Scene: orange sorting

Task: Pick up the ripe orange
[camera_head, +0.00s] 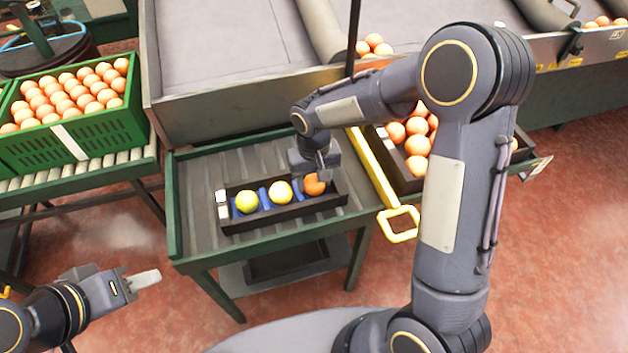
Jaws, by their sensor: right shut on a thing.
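A ripe orange fruit (313,186) sits at the right end of a dark tray (262,222) on a green-framed table. My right gripper (322,178) reaches down over it and is shut on it, hiding part of its top. The orange is still at the tray, and I cannot tell whether it is lifted clear. Two yellower fruits, one yellow-green (246,202) and one yellow (280,192), lie in the tray to its left, with blue dividers between. My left gripper (150,279) is at the lower left, away from the tray; its jaw gap is not clear.
The green-framed table (190,215) has free ribbed surface around the tray. A green crate of oranges (75,140) stands on rollers at the left. A dark bin of oranges (400,175) and a yellow handle (399,224) are at the right. A conveyor (225,45) lies behind.

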